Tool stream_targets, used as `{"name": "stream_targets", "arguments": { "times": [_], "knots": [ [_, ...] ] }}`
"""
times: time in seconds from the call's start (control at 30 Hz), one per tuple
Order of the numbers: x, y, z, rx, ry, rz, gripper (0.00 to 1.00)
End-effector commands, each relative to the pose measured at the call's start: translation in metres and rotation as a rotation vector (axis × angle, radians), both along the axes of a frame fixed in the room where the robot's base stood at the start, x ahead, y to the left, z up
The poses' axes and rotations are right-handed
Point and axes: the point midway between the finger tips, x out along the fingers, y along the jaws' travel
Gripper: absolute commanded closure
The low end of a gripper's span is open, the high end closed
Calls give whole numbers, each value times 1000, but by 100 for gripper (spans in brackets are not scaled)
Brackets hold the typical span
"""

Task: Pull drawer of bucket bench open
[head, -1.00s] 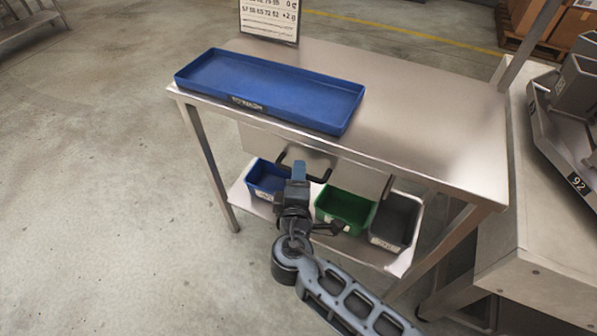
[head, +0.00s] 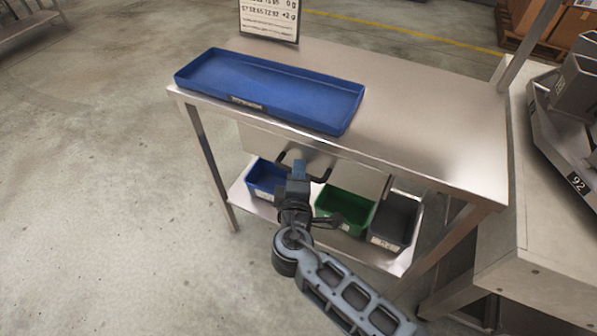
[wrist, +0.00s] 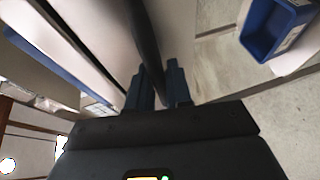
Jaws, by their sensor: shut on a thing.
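The bucket bench (head: 440,110) is a steel table with a lower shelf. Its drawer (head: 345,172) has a plain metal front under the top, with a dark bar handle (head: 322,175) across it. In the head view my gripper (head: 299,168) is at the handle and hides its middle. In the wrist view the dark handle bar (wrist: 147,45) runs between the two blue fingers of my gripper (wrist: 160,85), which are shut on it. The drawer front appears close to the bench's front edge; I cannot tell exactly how far it stands out.
A long blue tray (head: 300,100) lies on the bench top. A blue bin (head: 263,181), a green bin (head: 345,204) and a grey bin (head: 394,222) stand on the lower shelf (head: 398,264). A weigher table (head: 540,235) stands close on the right. Floor at left (head: 100,210) is clear.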

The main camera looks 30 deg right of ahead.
Motion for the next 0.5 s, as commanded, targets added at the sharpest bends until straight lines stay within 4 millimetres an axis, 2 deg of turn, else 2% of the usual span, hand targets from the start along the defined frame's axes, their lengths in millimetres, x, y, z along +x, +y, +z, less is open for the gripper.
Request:
{"name": "stream_targets", "arguments": {
  "times": [0.37, 0.5],
  "knots": [
    [-1, 1, -1, 0, 1, 1, 100],
    [-6, 8, -1, 0, 1, 2, 100]
  ]
}}
